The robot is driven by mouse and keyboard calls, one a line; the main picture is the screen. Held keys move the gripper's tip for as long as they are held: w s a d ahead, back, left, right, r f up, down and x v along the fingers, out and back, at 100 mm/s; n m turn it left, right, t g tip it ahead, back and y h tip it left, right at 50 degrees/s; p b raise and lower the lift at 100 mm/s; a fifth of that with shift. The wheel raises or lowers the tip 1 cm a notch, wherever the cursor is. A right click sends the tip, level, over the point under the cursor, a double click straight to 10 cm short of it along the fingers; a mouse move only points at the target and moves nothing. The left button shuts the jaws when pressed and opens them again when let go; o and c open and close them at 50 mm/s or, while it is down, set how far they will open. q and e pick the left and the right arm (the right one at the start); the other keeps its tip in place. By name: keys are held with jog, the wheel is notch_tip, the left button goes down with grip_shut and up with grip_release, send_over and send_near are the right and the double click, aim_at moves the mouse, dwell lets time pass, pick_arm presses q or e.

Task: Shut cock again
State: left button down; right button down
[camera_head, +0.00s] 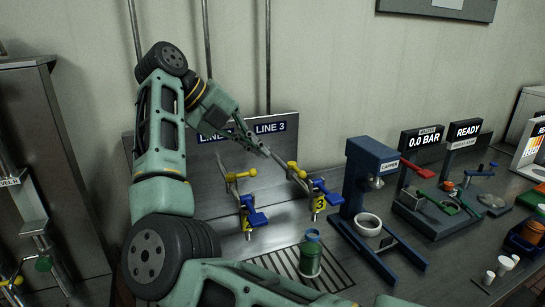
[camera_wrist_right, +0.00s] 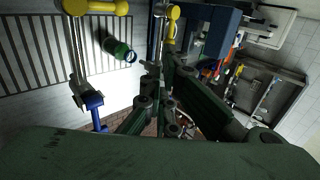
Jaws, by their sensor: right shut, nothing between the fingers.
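In the head view the line 3 cock (camera_head: 304,178) has a yellow-ended lever, a blue handle (camera_head: 333,198) and a yellow tag marked 3 (camera_head: 319,202). A similar cock (camera_head: 245,197) stands left of it, with a yellow-ended lever and blue handle. My right gripper (camera_head: 266,151) is shut and empty, in front of the panel, just up and left of the line 3 lever. Whether it touches the lever cannot be told. The wrist view shows the gripper (camera_wrist_right: 160,70) near a yellow lever end (camera_wrist_right: 171,12). My left gripper is not in view.
A green bottle (camera_head: 310,254) stands on the slotted grate (camera_head: 277,268) below the cocks. A blue capper (camera_head: 370,170) stands to the right. Displays read 0.0 BAR (camera_head: 422,142) and READY (camera_head: 466,131). The panel (camera_head: 190,152) is behind; my arm covers part of it.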

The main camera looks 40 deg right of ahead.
aim_at(300, 177)
jog(key=p+x, duration=0.1)
jog(key=x, duration=0.3)
jog(key=p+x, duration=0.1)
jog(key=x, duration=0.3)
jog(key=p+x, duration=0.1)
jog(key=x, duration=0.4)
jog(key=shift+d+r+p, duration=0.3)
jog(key=shift+d+p, duration=0.05)
jog(key=shift+p, duration=0.05)
